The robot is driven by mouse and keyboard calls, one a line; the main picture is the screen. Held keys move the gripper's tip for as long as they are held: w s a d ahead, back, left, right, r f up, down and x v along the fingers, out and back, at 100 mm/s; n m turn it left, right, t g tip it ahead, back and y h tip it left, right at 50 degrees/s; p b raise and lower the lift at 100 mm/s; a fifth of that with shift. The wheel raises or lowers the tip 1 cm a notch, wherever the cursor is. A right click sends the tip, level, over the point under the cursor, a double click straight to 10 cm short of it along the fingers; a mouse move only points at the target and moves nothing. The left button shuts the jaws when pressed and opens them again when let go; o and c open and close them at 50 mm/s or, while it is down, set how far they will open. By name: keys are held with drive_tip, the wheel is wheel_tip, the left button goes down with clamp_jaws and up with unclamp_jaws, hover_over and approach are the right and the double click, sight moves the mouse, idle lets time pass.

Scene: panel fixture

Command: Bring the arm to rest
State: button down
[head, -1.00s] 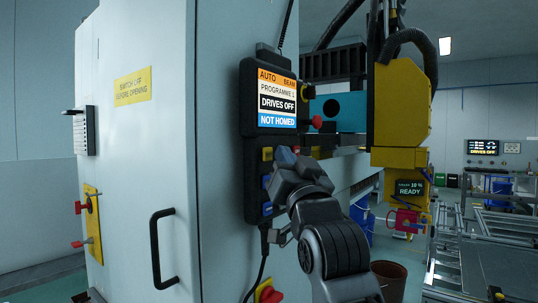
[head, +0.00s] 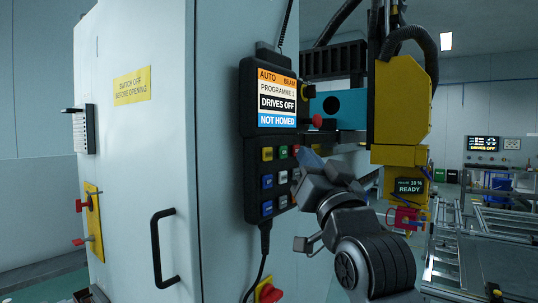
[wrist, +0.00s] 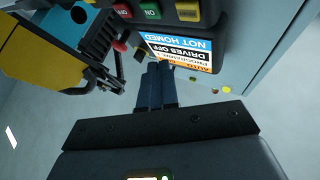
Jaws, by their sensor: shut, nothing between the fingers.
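My gripper (head: 309,160) is shut and empty, just right of the pendant's key block in the head view. Its fingers (wrist: 157,88) show together in the wrist view, pointing toward the pendant. The pendant (head: 243,100) hangs on the cabinet side. Its screen (head: 277,100) reads AUTO, DRIVES OFF and NOT HOMED. The screen shows upside down in the wrist view (wrist: 183,50). The pendant keys (head: 268,181) are now mostly uncovered in the head view. A gap between fingers and keys is hard to judge.
The grey cabinet (head: 150,190) with a black handle (head: 158,248) fills the left. A red knob (head: 269,293) sits below the pendant. The yellow machine head (head: 402,105) hangs close behind my arm, with a pink-red part (head: 403,218) below it. Open floor lies around the frames at right.

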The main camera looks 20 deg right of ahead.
drive_tip(key=s+f+n+g, duration=0.1)
drive_tip(key=s+f, duration=0.5)
drive_tip(key=f, duration=0.3)
drive_tip(key=s+f+g, duration=0.2)
drive_tip(key=s+f, duration=0.3)
drive_tip(key=f, duration=0.4)
drive_tip(key=s+f+n+g, duration=0.1)
drive_tip(key=s+f, duration=0.5)
drive_tip(key=f, duration=0.4)
drive_tip(key=s+f+g, duration=0.2)
drive_tip(key=s+f, duration=0.2)
drive_tip(key=s, duration=1.1)
drive_tip(key=s+f+n+g, duration=0.1)
drive_tip(key=s+f+g, duration=0.1)
drive_tip(key=s, duration=1.3)
drive_tip(key=shift+s+a+f+g+y, duration=0.25)
drive_tip(key=shift+s+f+g+y, duration=0.15)
drive_tip(key=shift+f, duration=0.45)
